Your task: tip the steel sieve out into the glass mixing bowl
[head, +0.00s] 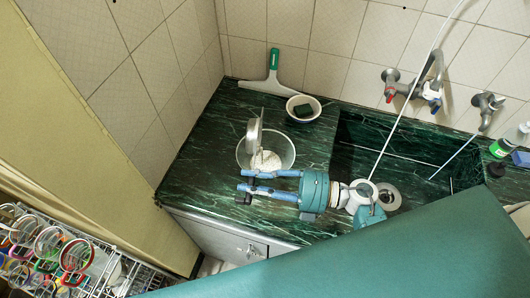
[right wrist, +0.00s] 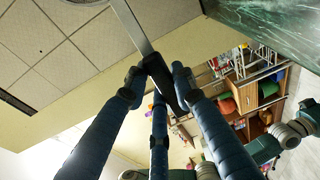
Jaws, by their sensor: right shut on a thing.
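The glass mixing bowl (head: 286,145) stands on the dark green marble counter in the head view. White contents (head: 266,161) show in its near part. The steel sieve (head: 254,134) is turned up on its side over the bowl's left part; its inside is hard to see. My right gripper (head: 243,184) is at the bowl's near side, shut on the sieve's handle. In the right wrist view, the gripper's fingers (right wrist: 158,85) close around the dark handle (right wrist: 164,84), from which a metal strip runs upward. My left gripper is not in view.
The sink (head: 360,125) with taps (head: 415,88) is to the right. The counter left of the bowl (head: 205,150) is clear. A wire rack (head: 105,270) stands lower left.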

